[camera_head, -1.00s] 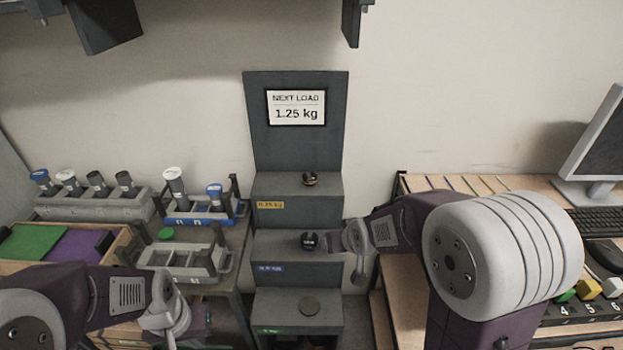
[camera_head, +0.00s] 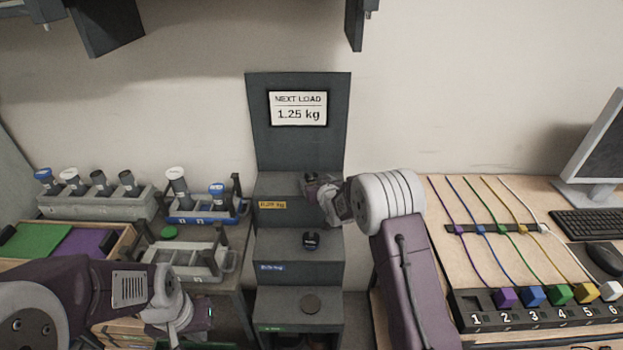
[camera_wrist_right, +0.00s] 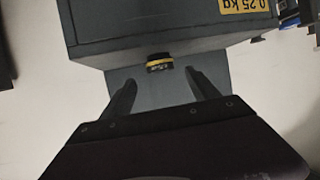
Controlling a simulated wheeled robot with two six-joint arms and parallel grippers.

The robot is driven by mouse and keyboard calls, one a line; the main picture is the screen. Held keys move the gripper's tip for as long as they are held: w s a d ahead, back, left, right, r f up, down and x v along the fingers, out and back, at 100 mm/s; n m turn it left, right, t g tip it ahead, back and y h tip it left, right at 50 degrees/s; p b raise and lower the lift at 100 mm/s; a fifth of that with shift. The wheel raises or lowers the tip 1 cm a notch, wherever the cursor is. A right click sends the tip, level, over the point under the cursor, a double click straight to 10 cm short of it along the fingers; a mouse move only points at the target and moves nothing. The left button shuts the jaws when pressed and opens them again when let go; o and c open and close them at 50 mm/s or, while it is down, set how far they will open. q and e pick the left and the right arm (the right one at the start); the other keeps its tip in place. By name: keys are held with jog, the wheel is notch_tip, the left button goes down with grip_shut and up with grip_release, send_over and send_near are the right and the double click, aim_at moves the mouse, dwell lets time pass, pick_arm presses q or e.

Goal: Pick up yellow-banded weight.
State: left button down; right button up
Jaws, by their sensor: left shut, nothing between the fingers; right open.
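The yellow-banded weight (camera_wrist_right: 159,62) is a small dark knob with a yellow ring, standing on the top step of the grey stepped stand (camera_head: 265,188). In the head view it is mostly hidden by my right gripper (camera_head: 316,184). In the right wrist view my right gripper (camera_wrist_right: 160,84) is open, its two fingers pointing at the weight, which sits just beyond the gap between the tips. My left gripper (camera_head: 203,312) is shut and empty at the lower left, far from the stand's top step.
A sign (camera_head: 298,108) reads 1.25 kg. Racks with capped tubes (camera_head: 95,200) stand left. A numbered block board with cables (camera_head: 530,312) lies right.

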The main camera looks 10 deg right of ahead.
aim_at(312, 179)
jog(key=p+x, duration=0.1)
jog(key=x, duration=0.4)
jog(key=shift+w+a+f, duration=0.1)
jog(key=shift+f, duration=0.1)
jog(key=shift+r, duration=0.1)
jog(key=c, duration=0.5)
grip_shut()
